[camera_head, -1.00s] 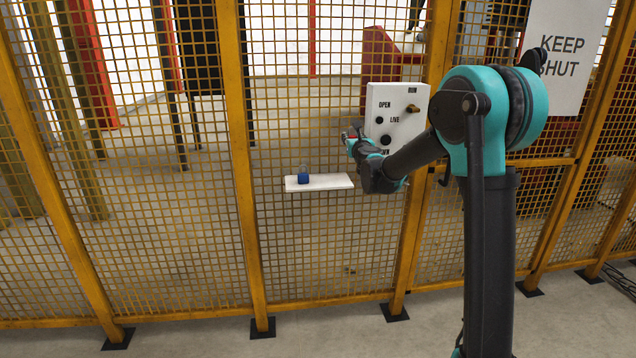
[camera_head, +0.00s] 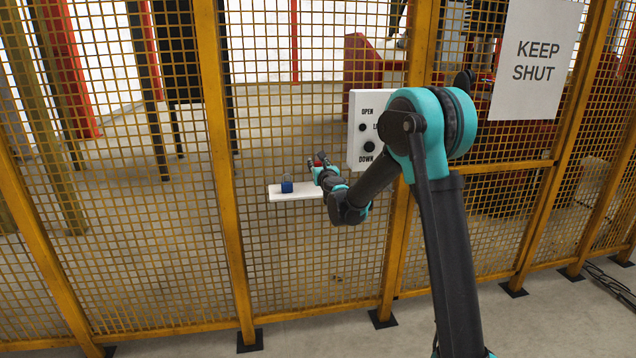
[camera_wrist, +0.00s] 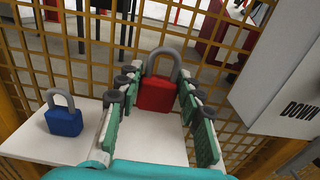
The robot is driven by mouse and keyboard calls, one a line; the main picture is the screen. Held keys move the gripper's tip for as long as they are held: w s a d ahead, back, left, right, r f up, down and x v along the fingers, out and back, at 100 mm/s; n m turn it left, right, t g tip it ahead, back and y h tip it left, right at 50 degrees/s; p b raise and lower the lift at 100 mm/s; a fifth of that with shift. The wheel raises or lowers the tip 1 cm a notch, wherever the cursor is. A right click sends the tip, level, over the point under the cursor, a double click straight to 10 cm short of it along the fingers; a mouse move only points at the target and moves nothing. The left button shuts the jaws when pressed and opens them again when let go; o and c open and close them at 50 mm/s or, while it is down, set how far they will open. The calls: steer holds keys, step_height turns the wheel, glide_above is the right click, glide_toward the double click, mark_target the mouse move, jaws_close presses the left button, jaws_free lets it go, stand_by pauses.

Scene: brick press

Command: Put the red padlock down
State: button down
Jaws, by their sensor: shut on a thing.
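The red padlock (camera_wrist: 156,95) with a grey shackle is upright between the fingers of my gripper (camera_wrist: 154,98) in the wrist view. The fingers are shut on its sides. In the head view my gripper (camera_head: 319,164) is at the right end of the white shelf (camera_head: 292,195), and only a little red shows between the fingers. In the wrist view the shelf (camera_wrist: 150,145) lies below the padlock; I cannot tell whether the padlock touches it.
A blue padlock (camera_wrist: 63,116) stands on the shelf to the left of my gripper; it also shows in the head view (camera_head: 287,185). A white control box (camera_head: 366,112) with knobs is on the yellow mesh fence, right of the shelf. A KEEP SHUT sign (camera_head: 535,60) hangs farther right.

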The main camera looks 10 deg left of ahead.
steer(key=shift+f, duration=3.6)
steer(key=c, duration=1)
jaws_free()
steer(key=shift+f, duration=0.1)
